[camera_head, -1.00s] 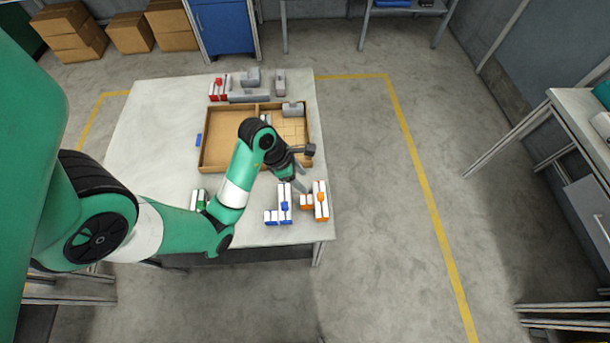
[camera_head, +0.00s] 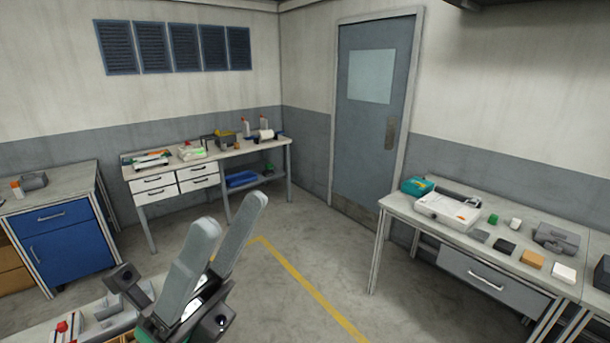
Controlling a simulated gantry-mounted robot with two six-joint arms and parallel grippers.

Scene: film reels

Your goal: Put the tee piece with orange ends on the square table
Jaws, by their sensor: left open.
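The tee piece with orange ends is out of view now. My left gripper (camera_head: 231,212) rises at the lower left of the head view, its two grey fingers pointing up, apart and with nothing seen between them. A corner of the pale work table (camera_head: 30,333) shows at the bottom left, behind the gripper, with a red and white piece (camera_head: 63,327) and grey pieces (camera_head: 108,308) on it. I cannot tell from this view which table is the square one. My right gripper is not in view.
A cluttered bench with drawers (camera_head: 215,161) stands at the back wall, left of a grey door (camera_head: 370,130). A blue cabinet (camera_head: 60,245) is at the left. A long bench (camera_head: 400,210) with boxes and small blocks is at the right. The floor between is clear.

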